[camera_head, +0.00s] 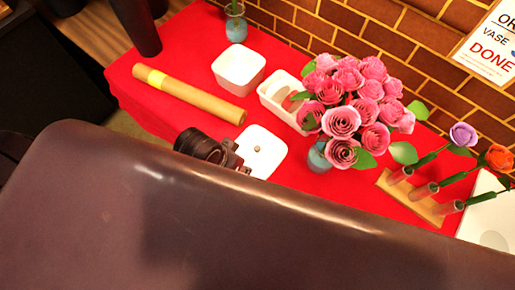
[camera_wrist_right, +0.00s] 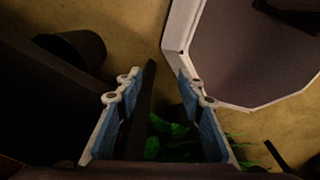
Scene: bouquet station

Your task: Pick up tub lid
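The tub lid (camera_head: 270,158) is a white square with a small tan knob (camera_head: 257,149). It lies on the red table, partly covered at its left and front edges. The white square tub (camera_head: 238,66) stands behind it. My left gripper (camera_head: 239,158) is at the lid's left edge, overlapping it in the head view. I cannot tell whether it touches the lid or how far its fingers are apart. My right gripper (camera_wrist_right: 157,88) shows in the right wrist view, open with blue pads and nothing held between them, above the floor.
My large brown arm link hides the table's front. A brown roll with a yellow band (camera_head: 190,95) lies left of the lid. A divided white tray (camera_head: 285,101) and a pink rose bouquet in a vase (camera_head: 318,158) stand right. A wooden flower rack (camera_head: 412,198) is farther right.

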